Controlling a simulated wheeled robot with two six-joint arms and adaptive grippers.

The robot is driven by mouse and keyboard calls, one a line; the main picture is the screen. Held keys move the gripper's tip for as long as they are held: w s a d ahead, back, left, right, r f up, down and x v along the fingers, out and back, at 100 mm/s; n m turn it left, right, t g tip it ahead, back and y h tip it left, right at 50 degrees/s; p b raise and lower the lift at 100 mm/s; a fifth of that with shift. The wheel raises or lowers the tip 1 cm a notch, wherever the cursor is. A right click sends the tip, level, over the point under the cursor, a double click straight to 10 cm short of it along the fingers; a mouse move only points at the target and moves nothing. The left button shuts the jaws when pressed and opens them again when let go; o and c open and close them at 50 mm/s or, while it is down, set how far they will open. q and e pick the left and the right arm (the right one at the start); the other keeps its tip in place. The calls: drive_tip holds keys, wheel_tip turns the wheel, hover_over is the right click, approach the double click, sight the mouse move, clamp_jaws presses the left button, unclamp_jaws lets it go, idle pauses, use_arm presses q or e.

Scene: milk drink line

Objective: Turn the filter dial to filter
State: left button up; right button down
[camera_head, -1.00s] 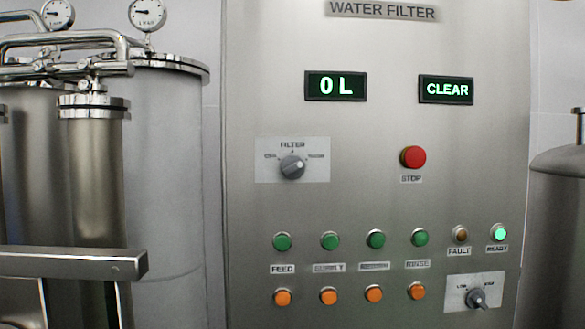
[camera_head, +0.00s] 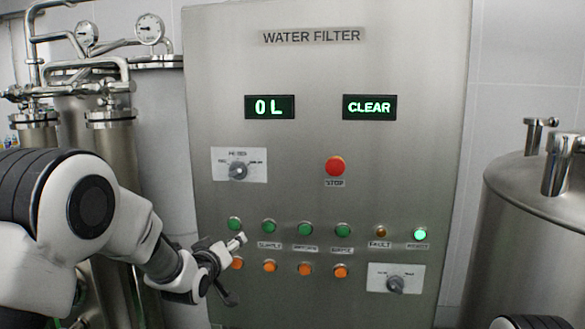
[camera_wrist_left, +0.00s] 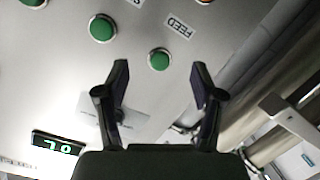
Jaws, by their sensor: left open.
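The filter dial (camera_head: 238,171) is a grey knob on a white label plate (camera_head: 258,164), at the upper left of the steel WATER FILTER panel (camera_head: 400,160). Its pointer is too small to read surely. My left gripper (camera_head: 235,270) is open and empty, below the dial and in front of the left end of the button rows. In the left wrist view, my open fingers (camera_wrist_left: 160,80) frame the panel, with a green button beyond them. The dial's white plate (camera_wrist_left: 142,120) shows there partly behind one finger, which hides much of the dial.
Green buttons (camera_head: 269,226) and orange buttons (camera_head: 305,269) sit close to my left gripper. A red stop button (camera_head: 335,166) and a second dial (camera_head: 395,284) are on the panel. Steel tanks stand either side.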

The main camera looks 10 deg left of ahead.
use_arm(q)
wheel_tip(320, 180, up, 11)
drive_tip(key=d+t+p, duration=0.1)
drive_tip(key=p, duration=0.1)
drive_tip(key=t, duration=0.1)
approach(236, 170)
drive_tip(key=w, duration=0.1)
drive_tip(key=w+p, duration=0.4)
drive_tip(key=w, duration=0.3)
drive_tip(key=shift+w+d+p, duration=0.1)
drive_tip(key=shift+w+p, duration=0.25)
drive_tip(key=shift+w, duration=0.05)
drive_tip(key=shift+w+f, duration=0.1)
drive_tip(key=shift+w, duration=0.3)
drive_tip(key=shift+a+f, duration=0.2)
drive_tip(key=shift+a, duration=0.25)
drive_tip(key=shift+d+r, duration=0.1)
drive_tip(key=shift+d, duration=0.05)
drive_tip(key=c, duration=1.2)
use_arm(e)
wheel_tip(236, 170, up, 9)
